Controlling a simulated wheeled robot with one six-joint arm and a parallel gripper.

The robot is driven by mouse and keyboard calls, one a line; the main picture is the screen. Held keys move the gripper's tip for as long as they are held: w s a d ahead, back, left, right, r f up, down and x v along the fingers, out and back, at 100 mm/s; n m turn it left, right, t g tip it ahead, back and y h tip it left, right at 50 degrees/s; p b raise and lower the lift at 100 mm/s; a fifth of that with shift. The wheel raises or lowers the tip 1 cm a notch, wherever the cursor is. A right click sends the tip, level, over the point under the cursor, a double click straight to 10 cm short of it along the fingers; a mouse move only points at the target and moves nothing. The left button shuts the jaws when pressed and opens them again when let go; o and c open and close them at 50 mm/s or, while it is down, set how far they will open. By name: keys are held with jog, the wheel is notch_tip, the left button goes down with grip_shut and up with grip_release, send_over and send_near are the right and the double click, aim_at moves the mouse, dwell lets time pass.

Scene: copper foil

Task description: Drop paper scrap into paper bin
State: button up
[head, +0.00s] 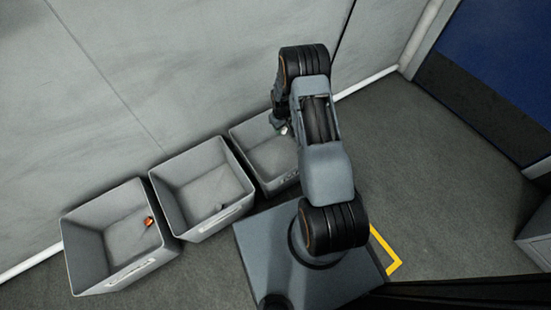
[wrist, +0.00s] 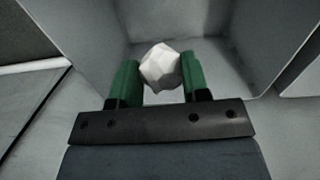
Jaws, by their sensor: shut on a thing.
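The paper scrap (wrist: 160,66) is a white crumpled ball. In the wrist view my gripper (wrist: 160,78) is shut on it, with one green finger on each side. Behind the scrap is the inside of a grey bin (wrist: 215,50). In the head view my gripper (head: 281,126) is mostly hidden by my arm, over the rightmost grey bin (head: 250,130). A small light patch of the scrap (head: 284,130) shows there. The bin's label is partly hidden by my arm, so I cannot read which bin it is.
Two more grey bins stand in a row to the left. The middle bin (head: 172,170) holds a small dark item (head: 220,207). The left bin (head: 84,237) holds a copper-orange item (head: 149,221). A grey wall (head: 150,70) runs behind them. Open floor (head: 430,165) lies to the right.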

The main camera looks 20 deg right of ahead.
notch_tip(320, 180, down, 5)
jog(key=b, duration=0.3)
jog(key=shift+f, duration=0.2)
jog(key=o, duration=1)
jog(key=shift+c, duration=0.2)
jog(key=r+p, duration=0.1)
jog(key=r, duration=0.3)
jog(key=r+p, duration=0.2)
jog(key=r, duration=0.3)
jog(key=r+p, duration=0.2)
jog(key=r, duration=0.2)
jog(key=shift+s+a+r, duration=0.1)
jog(key=shift+a+r, duration=0.15)
jog(key=shift+r, duration=0.15)
